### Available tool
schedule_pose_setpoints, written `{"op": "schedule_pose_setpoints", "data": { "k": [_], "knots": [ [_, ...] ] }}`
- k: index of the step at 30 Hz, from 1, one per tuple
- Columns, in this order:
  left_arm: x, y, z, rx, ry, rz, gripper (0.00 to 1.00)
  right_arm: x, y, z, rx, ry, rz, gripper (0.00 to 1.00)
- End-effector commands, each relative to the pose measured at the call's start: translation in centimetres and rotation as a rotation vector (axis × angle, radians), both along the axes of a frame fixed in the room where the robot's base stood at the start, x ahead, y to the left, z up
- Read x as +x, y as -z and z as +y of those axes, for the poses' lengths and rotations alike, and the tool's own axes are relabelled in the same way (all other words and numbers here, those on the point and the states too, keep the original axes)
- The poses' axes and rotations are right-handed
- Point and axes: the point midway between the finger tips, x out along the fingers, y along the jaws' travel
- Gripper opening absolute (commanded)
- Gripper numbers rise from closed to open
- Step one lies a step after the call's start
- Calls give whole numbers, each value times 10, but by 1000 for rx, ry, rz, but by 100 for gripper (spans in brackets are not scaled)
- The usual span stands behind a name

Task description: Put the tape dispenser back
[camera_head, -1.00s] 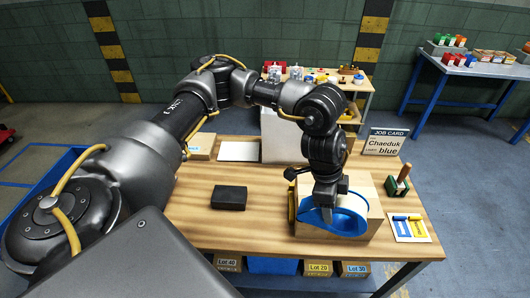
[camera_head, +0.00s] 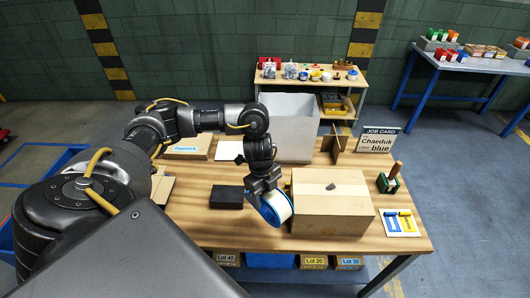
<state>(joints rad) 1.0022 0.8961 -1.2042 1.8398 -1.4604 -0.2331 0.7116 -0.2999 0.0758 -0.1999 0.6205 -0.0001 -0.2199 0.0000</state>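The blue tape dispenser with its white roll (camera_head: 276,207) hangs tilted just left of the cardboard box (camera_head: 333,214). My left gripper (camera_head: 264,189) is above it and appears shut on its upper edge; the fingertips are partly hidden. I cannot tell whether the dispenser's lower edge touches the table (camera_head: 225,232). My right gripper is not in view.
A black block (camera_head: 227,197) lies left of the dispenser. A small grey piece sits on the box. A white bin (camera_head: 291,128), a slotted cardboard divider (camera_head: 334,146) and a job card (camera_head: 378,142) stand behind. A green-based stamp (camera_head: 388,183) and colour card (camera_head: 401,222) are at right.

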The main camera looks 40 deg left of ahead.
Motion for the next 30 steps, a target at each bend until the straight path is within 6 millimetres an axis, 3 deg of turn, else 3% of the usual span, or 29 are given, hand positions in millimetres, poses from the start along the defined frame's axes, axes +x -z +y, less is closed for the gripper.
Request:
{"op": "schedule_pose_setpoints", "data": {
  "k": [3,9,18,25,30],
  "knots": [
    [-2,37,-2,-3,-4,6,32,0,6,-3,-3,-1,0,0],
    [-1,73,0,-2,-3,3,32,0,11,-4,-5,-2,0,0],
    [1,84,-1,-1,-1,0,32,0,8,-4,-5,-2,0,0],
    [0,115,0,-1,-2,1,32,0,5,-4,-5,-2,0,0],
    [1,121,-1,-1,1,-2,32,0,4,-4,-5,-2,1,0]
  ]
}}
